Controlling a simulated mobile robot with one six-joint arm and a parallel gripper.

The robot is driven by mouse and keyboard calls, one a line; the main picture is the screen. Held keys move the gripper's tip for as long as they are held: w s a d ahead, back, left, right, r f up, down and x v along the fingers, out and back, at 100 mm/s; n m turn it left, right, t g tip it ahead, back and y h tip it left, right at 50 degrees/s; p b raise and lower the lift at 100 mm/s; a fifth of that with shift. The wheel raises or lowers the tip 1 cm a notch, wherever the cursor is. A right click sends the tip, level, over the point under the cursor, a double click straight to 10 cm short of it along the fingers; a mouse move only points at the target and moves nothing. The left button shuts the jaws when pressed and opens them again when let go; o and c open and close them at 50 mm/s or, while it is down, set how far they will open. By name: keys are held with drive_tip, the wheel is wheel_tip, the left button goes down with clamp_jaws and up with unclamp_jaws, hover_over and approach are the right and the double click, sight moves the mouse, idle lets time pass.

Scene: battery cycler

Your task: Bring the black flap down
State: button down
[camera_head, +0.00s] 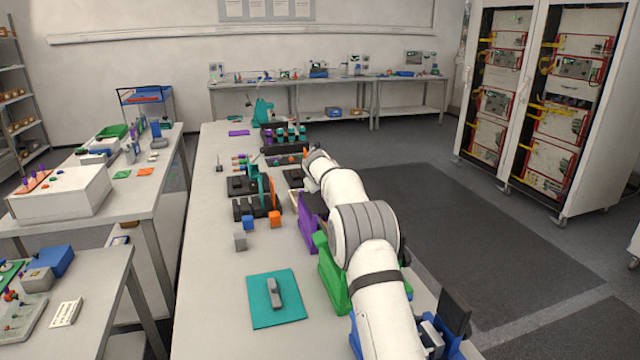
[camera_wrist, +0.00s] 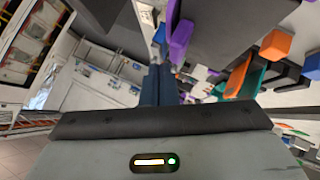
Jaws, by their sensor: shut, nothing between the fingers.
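A black flap (camera_head: 455,310) stands raised, leaning slightly, on the blue holder (camera_head: 458,341) at the lower right of the head view. Another dark panel (camera_head: 293,178) shows beside the purple holder (camera_head: 309,213); I cannot tell whether it is a flap. In the wrist view a large dark panel (camera_wrist: 105,18) is close at the top, and a purple part (camera_wrist: 180,40) is just past the fingers. My gripper (camera_wrist: 160,62) is shut and empty, its fingers together. In the head view my arm hides its fingertips and parts of the holders.
A green holder (camera_head: 332,275) stands beside my arm at the table's right side. A teal mat (camera_head: 278,306) with a grey part lies in front. Blue and orange blocks (camera_head: 274,219) and black racks (camera_head: 256,207) are left of the arm. Open floor lies to the right.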

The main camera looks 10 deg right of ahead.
drive_tip(key=shift+d+f+b, duration=0.3)
drive_tip(key=shift+d+f, duration=0.1)
drive_tip(key=shift+f, duration=0.05)
idle(0.5)
drive_tip(key=shift+r+p, duration=0.35)
drive_tip(key=shift+r, duration=0.15)
drive_tip(key=s+d+r, duration=0.1)
drive_tip(key=s+r, duration=0.6)
drive_tip(key=r, duration=0.3)
drive_tip(key=shift+b, duration=0.45)
